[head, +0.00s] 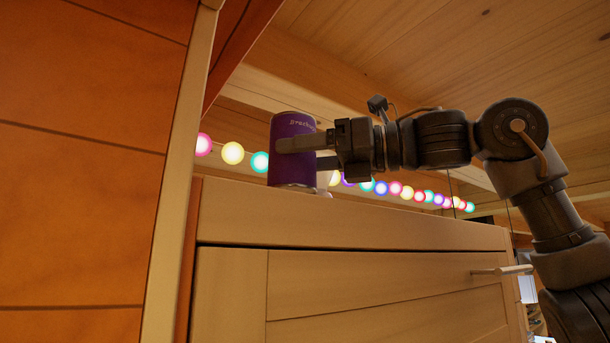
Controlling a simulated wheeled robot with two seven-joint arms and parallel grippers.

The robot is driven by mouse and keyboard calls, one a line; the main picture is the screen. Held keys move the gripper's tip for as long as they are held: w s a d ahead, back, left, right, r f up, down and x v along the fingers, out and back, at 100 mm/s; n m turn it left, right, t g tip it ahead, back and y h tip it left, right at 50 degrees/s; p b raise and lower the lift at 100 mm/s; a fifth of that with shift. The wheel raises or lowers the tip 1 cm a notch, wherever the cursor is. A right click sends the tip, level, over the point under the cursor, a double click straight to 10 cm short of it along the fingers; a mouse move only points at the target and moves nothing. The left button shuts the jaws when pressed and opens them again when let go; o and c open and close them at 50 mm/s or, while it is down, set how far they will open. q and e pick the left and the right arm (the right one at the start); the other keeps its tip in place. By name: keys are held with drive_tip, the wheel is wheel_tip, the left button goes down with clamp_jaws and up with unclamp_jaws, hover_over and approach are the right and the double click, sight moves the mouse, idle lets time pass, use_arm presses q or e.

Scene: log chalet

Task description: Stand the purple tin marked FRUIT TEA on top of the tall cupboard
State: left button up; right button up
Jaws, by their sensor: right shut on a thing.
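The purple tin (290,165) is upright at the top edge of the tall cupboard (350,222), near its left end. My right gripper (300,153) comes in from the right and is shut around the tin, with one finger across its front. Part of the tin's marking shows but is too small and partly covered to read. The tin's pale base is at the cupboard's top edge; from this low view I cannot tell if it touches the top. My left gripper is not in view.
A string of coloured lights (394,188) runs behind the cupboard top. A small white thing (323,182) shows just right of the tin, partly hidden. An orange panelled wall (80,180) stands close on the left. A handle (502,270) sticks out of the cupboard front.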

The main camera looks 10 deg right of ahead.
sight(305, 177)
wheel_tip(305, 177, down, 2)
drive_tip(key=shift+w+f, duration=0.1)
drive_tip(key=shift+w+d+f, duration=0.15)
drive_tip(key=shift+f, duration=0.3)
drive_tip(key=shift+s+f, duration=0.1)
drive_tip(key=shift+s, duration=0.1)
drive_tip(key=o, duration=0.7)
drive_tip(key=shift+a, duration=0.2)
drive_tip(key=o, duration=0.4)
drive_tip(key=shift+w+d+f, duration=0.1)
drive_tip(key=shift+w+d, duration=0.05)
